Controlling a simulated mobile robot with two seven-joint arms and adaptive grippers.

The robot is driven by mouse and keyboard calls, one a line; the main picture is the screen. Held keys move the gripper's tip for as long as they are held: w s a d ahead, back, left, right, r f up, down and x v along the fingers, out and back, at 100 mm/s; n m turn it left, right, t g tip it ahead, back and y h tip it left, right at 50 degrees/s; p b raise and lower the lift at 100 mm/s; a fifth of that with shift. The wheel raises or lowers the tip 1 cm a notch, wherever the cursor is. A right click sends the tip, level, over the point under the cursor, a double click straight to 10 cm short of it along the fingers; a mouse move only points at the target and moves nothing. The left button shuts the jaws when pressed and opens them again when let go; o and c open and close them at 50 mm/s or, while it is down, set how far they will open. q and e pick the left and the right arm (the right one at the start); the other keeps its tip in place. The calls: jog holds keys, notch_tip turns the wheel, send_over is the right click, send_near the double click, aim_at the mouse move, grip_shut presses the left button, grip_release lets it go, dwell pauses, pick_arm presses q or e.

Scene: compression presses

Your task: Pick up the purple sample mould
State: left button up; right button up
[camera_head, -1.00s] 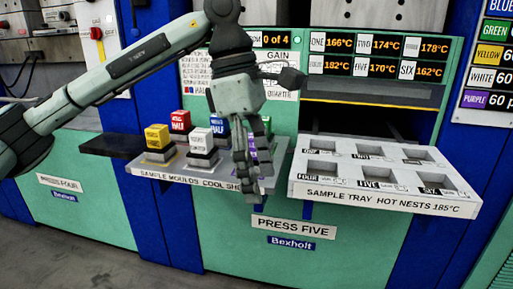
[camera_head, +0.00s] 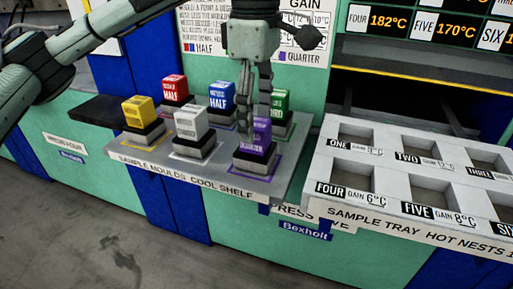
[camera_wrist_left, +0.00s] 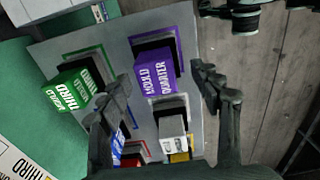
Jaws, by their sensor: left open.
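The purple sample mould (camera_head: 262,134), marked "quarter", stands upright on its dark base at the front right of the cool shelf (camera_head: 226,183). My left gripper (camera_head: 252,122) points down at it with fingers apart, one finger partly in front of the block. In the left wrist view the purple mould (camera_wrist_left: 157,66) lies ahead of the open left gripper (camera_wrist_left: 152,98), toward the far side of the gap between the fingers. The fingers do not hold it. My right gripper is in neither current view.
Green (camera_head: 280,102), blue (camera_head: 222,96), white (camera_head: 190,122), yellow (camera_head: 138,112) and red (camera_head: 175,90) moulds stand close by on the shelf. The sample tray (camera_head: 385,199) with hot nests is at the right, its visible nests empty.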

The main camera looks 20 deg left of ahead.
aim_at(256, 144)
pick_arm(q)
jog(key=f, duration=0.4)
jog(key=shift+w+a, duration=0.1)
jog(key=shift+w, duration=0.15)
jog(key=shift+r, duration=0.1)
grip_shut()
